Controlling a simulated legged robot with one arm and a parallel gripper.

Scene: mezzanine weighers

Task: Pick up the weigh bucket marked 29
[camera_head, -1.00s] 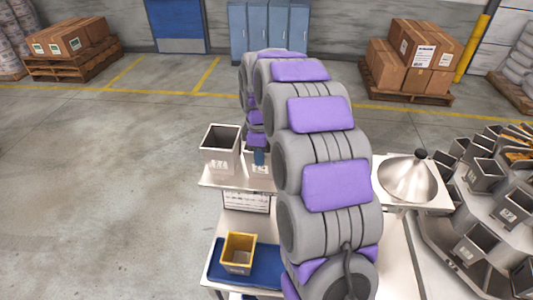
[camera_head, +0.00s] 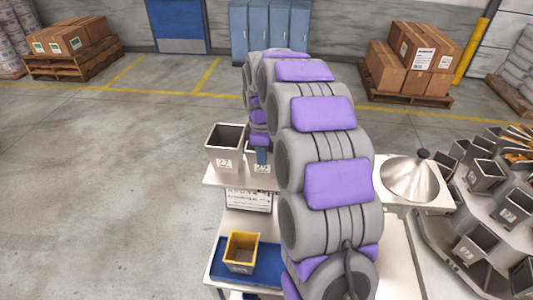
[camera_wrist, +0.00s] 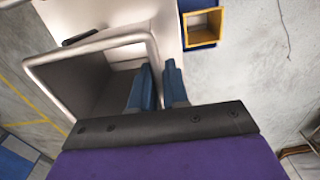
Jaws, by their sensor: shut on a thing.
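My gripper (camera_head: 262,157) is at the upper shelf of the steel cart, its blue fingers over a grey steel weigh bucket (camera_head: 263,168). This bucket has a dark mark on its front, partly covered and too small to read surely. In the wrist view the blue fingers (camera_wrist: 158,88) are shut on one wall of the open steel bucket (camera_wrist: 85,78), which looks empty. A second steel bucket (camera_head: 224,161) stands just to its left, with a two-digit mark that I cannot read for certain.
A yellow-rimmed bucket (camera_head: 241,268) stands on a blue mat (camera_head: 214,264) on the lower shelf. A steel cone (camera_head: 420,177) and a ring of several weigh buckets (camera_head: 482,174) are at the right. The floor at left is clear.

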